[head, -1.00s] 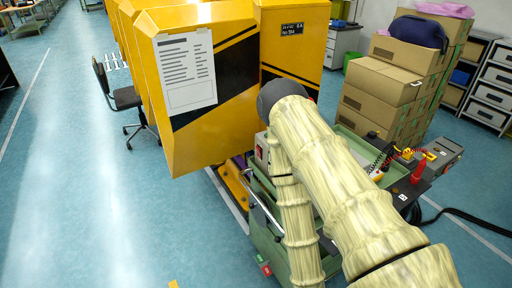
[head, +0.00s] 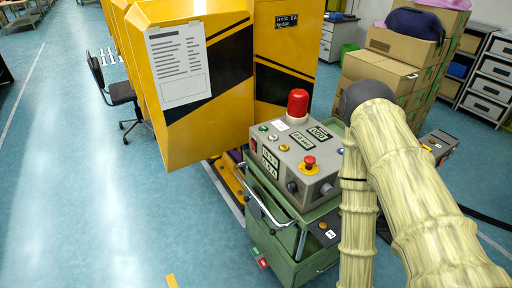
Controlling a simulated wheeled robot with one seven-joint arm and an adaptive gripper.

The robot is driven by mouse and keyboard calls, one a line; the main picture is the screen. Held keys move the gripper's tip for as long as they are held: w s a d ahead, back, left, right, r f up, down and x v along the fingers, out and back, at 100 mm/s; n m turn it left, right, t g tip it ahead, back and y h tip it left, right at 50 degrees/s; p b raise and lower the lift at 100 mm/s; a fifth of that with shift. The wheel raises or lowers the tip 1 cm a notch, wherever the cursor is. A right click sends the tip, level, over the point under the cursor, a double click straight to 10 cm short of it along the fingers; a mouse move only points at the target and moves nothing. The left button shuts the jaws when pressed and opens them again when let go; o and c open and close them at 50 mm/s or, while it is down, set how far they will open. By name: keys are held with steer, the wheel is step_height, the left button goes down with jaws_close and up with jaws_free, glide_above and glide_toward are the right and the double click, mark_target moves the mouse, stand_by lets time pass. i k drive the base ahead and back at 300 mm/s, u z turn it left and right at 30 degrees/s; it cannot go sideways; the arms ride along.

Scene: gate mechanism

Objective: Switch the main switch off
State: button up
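A grey control box (head: 300,160) sits on a green cart (head: 290,232), now in plain sight. Its top carries a red dome lamp (head: 297,103), a red mushroom button (head: 309,162) on a yellow base, small buttons and display panels. A small red switch (head: 253,145) shows on its left side. I cannot tell which control is the main switch, or its position. My arm, in a beige sleeve, rises at the right of the cart and hides part of it. My gripper is not in view.
A yellow machine cabinet (head: 232,68) stands behind and left of the cart. Cardboard boxes (head: 378,78) are stacked at the back right. A second grey box (head: 438,145) is partly hidden behind my arm. A black chair (head: 122,92) stands at the left; the blue floor there is clear.

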mark_target(254, 144)
steer(key=u, duration=0.55)
steer(key=k, duration=0.65)
steer(key=u, duration=0.9)
steer(key=i, duration=0.9)
steer(key=z, duration=0.6)
